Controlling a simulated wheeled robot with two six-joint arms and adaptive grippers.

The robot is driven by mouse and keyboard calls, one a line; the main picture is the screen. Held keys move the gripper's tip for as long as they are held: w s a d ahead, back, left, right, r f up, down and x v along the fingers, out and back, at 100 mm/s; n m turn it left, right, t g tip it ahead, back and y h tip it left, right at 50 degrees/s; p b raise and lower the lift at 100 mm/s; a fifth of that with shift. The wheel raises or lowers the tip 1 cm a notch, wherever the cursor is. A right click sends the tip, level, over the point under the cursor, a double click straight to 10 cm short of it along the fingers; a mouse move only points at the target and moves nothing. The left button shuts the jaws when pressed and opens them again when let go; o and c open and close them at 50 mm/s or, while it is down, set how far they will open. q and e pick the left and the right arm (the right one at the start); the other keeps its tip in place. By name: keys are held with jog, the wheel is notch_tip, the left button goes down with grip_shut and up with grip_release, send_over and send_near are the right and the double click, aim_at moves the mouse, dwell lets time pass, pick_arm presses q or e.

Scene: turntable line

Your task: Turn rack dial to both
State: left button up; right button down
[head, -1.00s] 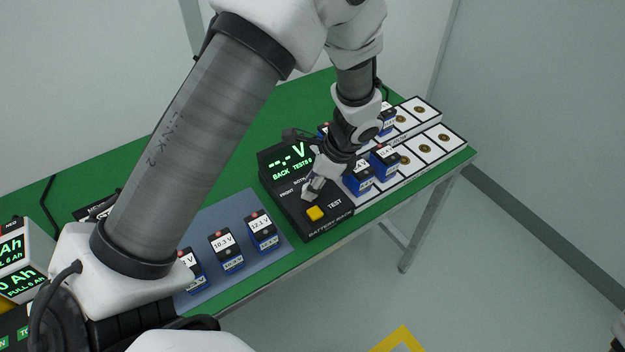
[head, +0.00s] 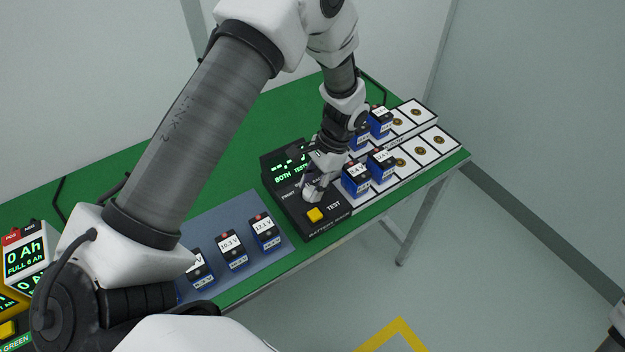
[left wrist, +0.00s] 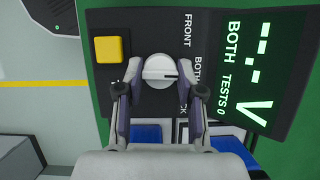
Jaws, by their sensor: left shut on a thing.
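The rack dial (left wrist: 160,71) is a round white knob with a dark pointer line, on the black battery rack tester (head: 297,217). In the left wrist view its pointer line lies towards the "BOTH" label. My left gripper (left wrist: 160,84) is shut on the dial, one finger on each side. In the head view the left gripper (head: 312,190) covers most of the dial. The tester's display (left wrist: 252,75) reads "BOTH", "TESTS 0" and "--.- V". A yellow TEST button (left wrist: 109,49) sits beside the dial. My right gripper is not clearly in view.
Blue batteries (head: 356,181) stand in the white rack (head: 437,143) right of the tester, with several empty slots. Several more batteries (head: 233,249) stand on the grey-blue mat (head: 215,217) to the left. A display unit (head: 27,255) is at the far left.

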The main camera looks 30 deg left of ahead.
pick_arm(q)
jog(key=shift+s+f+n, duration=0.15)
jog(key=shift+s+n, duration=0.05)
jog(key=shift+n, duration=0.1)
jog(key=o, duration=1.2)
jog(key=shift+c, duration=0.2)
jog(key=shift+w, duration=0.1)
jog(key=shift+w+r, duration=0.25)
jog(key=shift+r, duration=0.3)
jog(key=v, duration=1.1)
jog(key=shift+f, duration=0.1)
